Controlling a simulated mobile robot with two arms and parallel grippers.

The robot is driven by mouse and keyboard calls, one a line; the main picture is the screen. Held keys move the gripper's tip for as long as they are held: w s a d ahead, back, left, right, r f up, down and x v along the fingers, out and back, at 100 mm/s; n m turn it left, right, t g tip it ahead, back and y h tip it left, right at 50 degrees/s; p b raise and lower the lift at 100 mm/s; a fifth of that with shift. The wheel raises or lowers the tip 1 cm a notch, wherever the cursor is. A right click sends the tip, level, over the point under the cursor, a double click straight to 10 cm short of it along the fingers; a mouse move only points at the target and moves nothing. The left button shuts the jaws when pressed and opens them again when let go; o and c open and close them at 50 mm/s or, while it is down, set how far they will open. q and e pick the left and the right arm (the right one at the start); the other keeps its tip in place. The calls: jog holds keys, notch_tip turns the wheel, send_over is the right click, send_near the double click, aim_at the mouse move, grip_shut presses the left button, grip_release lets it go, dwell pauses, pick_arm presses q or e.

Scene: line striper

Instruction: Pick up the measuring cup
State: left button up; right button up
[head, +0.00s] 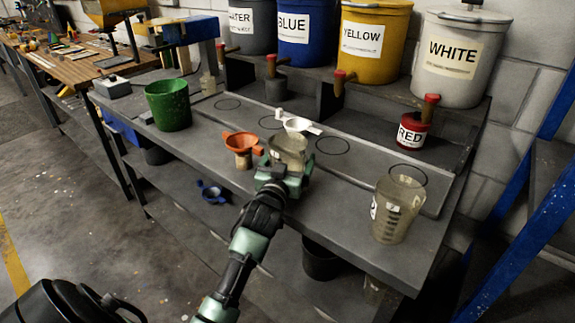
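A translucent measuring cup (288,148) is near the middle of the bench. My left gripper (285,170), green and black, is at its near side, with its fingers spread around the lower part of the cup. The fingers hide the cup's base, so I cannot tell whether they press on it or whether it rests on the bench. A second translucent cup with dark graduation marks (398,212) stands upright at the bench's right end, clear of the gripper. My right gripper is not in view.
An orange funnel (241,143) is close left of the gripper, and a white funnel (297,125) is just behind the cup. A green bucket (168,106) stands farther left. A red container (411,133) and large labelled buckets line the back. Bare bench (340,200) lies right of the gripper.

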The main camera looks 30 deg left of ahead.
pick_arm(q)
jog(key=shift+c, duration=0.3)
jog(key=c, duration=1.5)
jog(key=shift+c, duration=0.9)
jog(key=shift+r, duration=0.2)
